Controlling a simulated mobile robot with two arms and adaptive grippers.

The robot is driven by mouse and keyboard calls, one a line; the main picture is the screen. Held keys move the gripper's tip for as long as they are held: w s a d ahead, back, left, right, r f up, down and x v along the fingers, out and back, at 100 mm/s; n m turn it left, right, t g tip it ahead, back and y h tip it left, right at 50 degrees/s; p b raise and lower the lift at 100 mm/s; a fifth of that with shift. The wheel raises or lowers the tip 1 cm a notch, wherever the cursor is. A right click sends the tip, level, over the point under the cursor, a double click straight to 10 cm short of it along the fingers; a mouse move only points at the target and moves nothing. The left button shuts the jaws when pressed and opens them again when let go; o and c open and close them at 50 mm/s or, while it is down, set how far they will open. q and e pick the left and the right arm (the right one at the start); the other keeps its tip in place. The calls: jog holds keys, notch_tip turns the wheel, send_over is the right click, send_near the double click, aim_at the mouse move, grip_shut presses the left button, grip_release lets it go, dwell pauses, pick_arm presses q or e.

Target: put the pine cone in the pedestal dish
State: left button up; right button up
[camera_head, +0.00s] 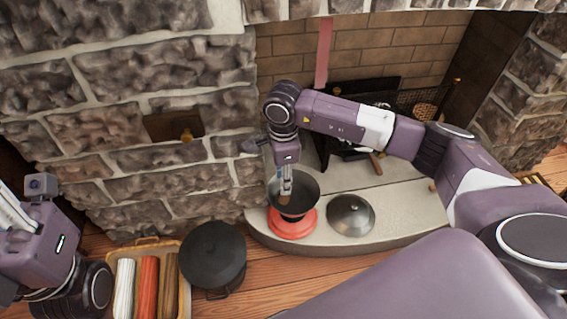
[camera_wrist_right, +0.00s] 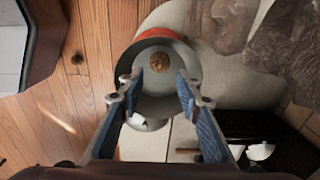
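The pine cone (camera_wrist_right: 160,62) is a small brown round thing lying inside the pedestal dish; it also shows as a brown spot in the head view (camera_head: 285,200). The dish (camera_head: 312,192) is a dark bowl over a red base (camera_head: 292,224) on the stone hearth; its pale inside shows in the wrist view (camera_wrist_right: 150,104). My right gripper (camera_wrist_right: 159,80) is open above the bowl, its two blue fingers well apart, with nothing between the tips. The pine cone is below and just beyond them. My left gripper (camera_head: 14,212) is partly cut off at the left edge; its fingertips do not show.
A round metal lid (camera_head: 351,214) lies right of the dish. A black pot (camera_head: 213,254) and a basket (camera_head: 186,290) with several rolls stand on the wooden floor at the lower left. The stone wall (camera_head: 170,185) is close behind the dish.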

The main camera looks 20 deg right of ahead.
notch_tip(320, 180, up, 4)
jog(key=shift+r+p, duration=0.1)
jog(key=shift+p, duration=0.5)
